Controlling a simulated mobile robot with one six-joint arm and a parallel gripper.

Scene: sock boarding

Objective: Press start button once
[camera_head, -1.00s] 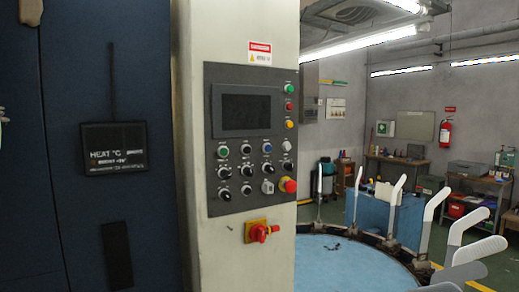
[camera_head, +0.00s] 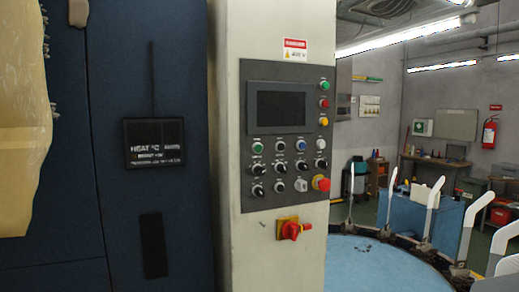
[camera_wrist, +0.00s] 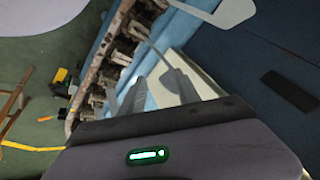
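The control panel (camera_head: 285,190) is on a cream column, right of centre in the head view. A green button (camera_head: 325,85) sits at the top of its right edge, above a red and a yellow one. Another green button (camera_head: 257,147) is below the screen at the left. The labels are too small to read, so I cannot tell which is start. My gripper (camera_wrist: 158,82) shows only in the wrist view, with two grey fingers apart and nothing between them. It is away from the panel buttons, which do not show in that view.
A red emergency knob (camera_head: 321,183) is at the panel's lower right, and a red-yellow rotary switch (camera_head: 291,229) below it. A round blue table (camera_head: 365,262) with upright white boards stands at the right. Dark blue machine doors (camera_head: 180,80) are at the left.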

